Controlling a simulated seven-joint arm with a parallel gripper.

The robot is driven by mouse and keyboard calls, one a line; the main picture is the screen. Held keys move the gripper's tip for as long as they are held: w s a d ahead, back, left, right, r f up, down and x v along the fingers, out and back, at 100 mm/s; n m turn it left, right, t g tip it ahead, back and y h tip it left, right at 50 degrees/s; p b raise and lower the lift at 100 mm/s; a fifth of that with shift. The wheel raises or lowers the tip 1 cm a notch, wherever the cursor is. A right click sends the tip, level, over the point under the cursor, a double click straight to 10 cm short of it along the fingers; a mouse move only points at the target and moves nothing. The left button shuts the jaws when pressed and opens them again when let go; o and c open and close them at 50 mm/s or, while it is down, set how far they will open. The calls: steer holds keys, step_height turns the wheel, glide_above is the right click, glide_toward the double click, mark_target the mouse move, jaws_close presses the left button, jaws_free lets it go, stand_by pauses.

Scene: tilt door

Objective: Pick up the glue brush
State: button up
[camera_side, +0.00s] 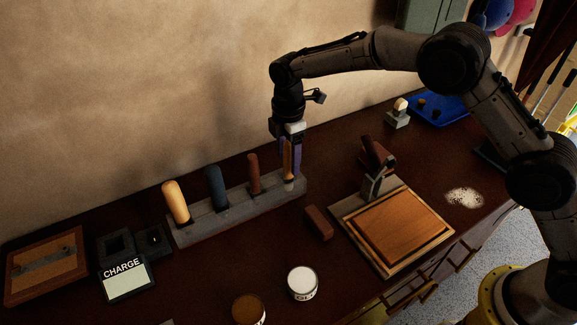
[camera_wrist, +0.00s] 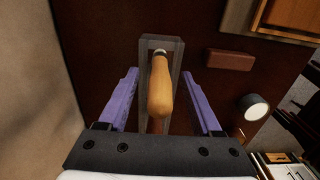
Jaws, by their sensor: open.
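The glue brush is most likely the tool with the orange-brown wooden handle (camera_side: 287,160), upright at the right end of the grey rack (camera_side: 235,216). Its handle (camera_wrist: 160,88) also shows in the wrist view, with a pale part near its far end. My gripper (camera_side: 290,165) points down over this end of the rack. Its purple fingers (camera_wrist: 160,76) are open, one on each side of the handle, with a visible gap on both sides. In the side view the fingers partly hide the handle. The bristles are not visible.
Yellow (camera_side: 175,201), blue (camera_side: 216,188) and red-brown (camera_side: 253,174) handles stand in the same rack. A brown block (camera_side: 319,223), a wooden board (camera_side: 400,228) and a white-topped jar (camera_side: 302,280) are in front. The wall (camera_side: 130,90) is close behind the rack.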

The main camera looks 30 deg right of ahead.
steer(key=shift+f, duration=0.95)
jaws_close()
